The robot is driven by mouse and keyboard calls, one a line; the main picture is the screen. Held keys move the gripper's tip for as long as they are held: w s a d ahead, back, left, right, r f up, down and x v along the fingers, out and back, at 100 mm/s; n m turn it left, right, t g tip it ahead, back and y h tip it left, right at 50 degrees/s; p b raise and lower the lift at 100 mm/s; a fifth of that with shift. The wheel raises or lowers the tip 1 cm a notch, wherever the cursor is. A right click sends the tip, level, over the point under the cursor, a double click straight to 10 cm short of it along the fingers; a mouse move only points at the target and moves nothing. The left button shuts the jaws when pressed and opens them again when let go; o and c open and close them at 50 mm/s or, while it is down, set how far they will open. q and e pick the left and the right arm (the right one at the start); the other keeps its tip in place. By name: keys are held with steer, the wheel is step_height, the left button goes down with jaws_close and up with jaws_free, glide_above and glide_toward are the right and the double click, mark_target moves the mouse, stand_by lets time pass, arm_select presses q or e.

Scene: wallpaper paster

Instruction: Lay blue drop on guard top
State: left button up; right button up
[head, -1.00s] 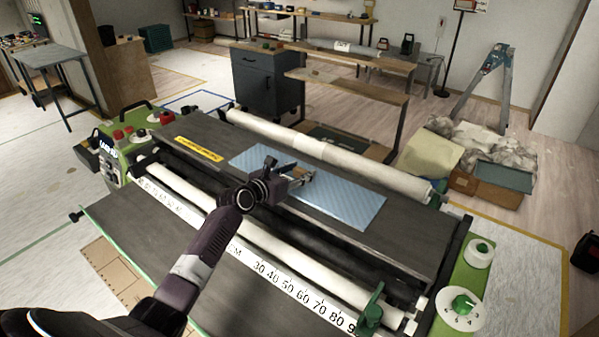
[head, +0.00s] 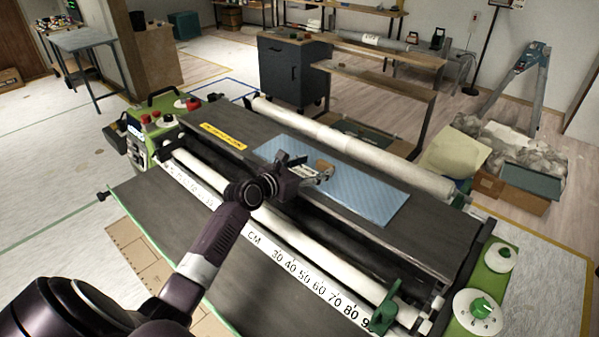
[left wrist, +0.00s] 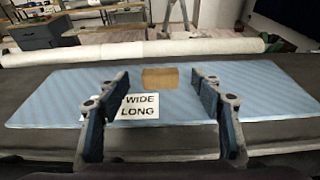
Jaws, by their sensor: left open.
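The blue drop (head: 370,198) is a flat light-blue patterned sheet. It lies on the dark guard top (head: 430,243) of the pasting machine, and it also fills the middle of the left wrist view (left wrist: 250,88). A small brown block (left wrist: 160,78) and a white card reading "WIDE LONG" (left wrist: 139,106) are on the sheet. My left gripper (head: 325,172) is over the sheet, its fingers open and empty. My right gripper is not in view.
A white roll (head: 350,145) runs behind the guard top and another (head: 290,240) in front. A green knob (head: 481,308) and a green lever (head: 385,310) stand at the right end. Red buttons (head: 156,115) are at the left end. A yellow label (head: 222,135) lies left of the sheet.

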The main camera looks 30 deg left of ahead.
arm_select(q)
steer(key=v, duration=0.7)
steer(key=shift+s, duration=0.25)
